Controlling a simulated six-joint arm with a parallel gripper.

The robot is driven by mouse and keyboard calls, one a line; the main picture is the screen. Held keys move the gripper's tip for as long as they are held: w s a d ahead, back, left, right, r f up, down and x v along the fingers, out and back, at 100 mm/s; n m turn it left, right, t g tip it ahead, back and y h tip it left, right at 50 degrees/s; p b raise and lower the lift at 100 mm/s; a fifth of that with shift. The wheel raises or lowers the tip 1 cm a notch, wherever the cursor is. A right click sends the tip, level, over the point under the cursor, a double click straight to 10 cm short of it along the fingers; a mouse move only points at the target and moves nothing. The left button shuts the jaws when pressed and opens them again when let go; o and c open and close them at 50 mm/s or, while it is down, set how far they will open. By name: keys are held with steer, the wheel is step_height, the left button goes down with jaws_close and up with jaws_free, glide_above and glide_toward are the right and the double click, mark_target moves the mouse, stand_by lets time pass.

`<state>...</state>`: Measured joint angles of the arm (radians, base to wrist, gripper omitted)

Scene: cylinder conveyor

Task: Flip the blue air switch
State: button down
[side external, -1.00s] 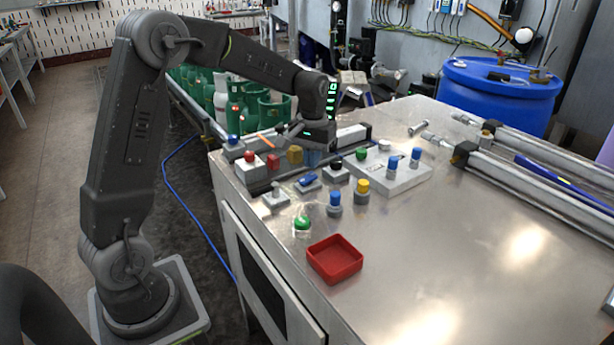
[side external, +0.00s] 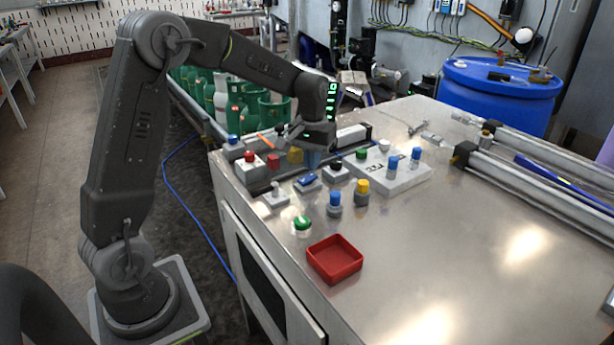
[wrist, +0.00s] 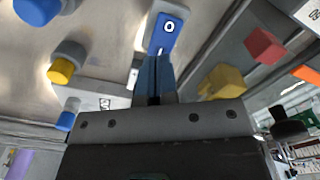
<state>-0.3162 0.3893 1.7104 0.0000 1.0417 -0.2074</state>
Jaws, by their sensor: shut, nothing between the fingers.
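The blue air switch (side external: 308,179) is a small blue rocker on a grey base, on the metal table in the side view. In the wrist view the blue switch (wrist: 165,35) shows a white ring mark, just beyond my fingertips. My gripper (side external: 312,160) points down behind the switch in the side view, close above the table. Its blue fingers (wrist: 155,64) are together and empty. Whether the fingertips touch the switch I cannot tell. The rocker's exact tilt is too small to read.
A grey toggle (side external: 276,190), a blue button (side external: 335,199), a yellow button (side external: 362,188) and a green button (side external: 302,223) stand close by. A yellow block (side external: 295,155) and red block (side external: 273,161) are near my gripper.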

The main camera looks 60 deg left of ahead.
mark_target(312, 175)
steer(key=shift+f, duration=1.15)
stand_by(0.4)
steer(key=shift+r, duration=3.55)
steer(key=s+d+r+m+t, duration=0.2)
steer(key=s+d+r, duration=0.1)
steer(key=s+d, duration=0.25)
steer(key=s+d+r+m+t, duration=0.1)
steer(key=s+d+r, duration=0.3)
steer(key=s, duration=0.2)
steer(key=s+d+f+m+t, duration=0.2)
steer(key=s+d+m, duration=0.1)
steer(key=s, duration=0.8)
steer(key=shift+s+d+t, duration=0.15)
steer(key=shift+d+t, duration=0.15)
steer(key=shift+d, duration=0.4)
steer(key=shift+f, duration=0.1)
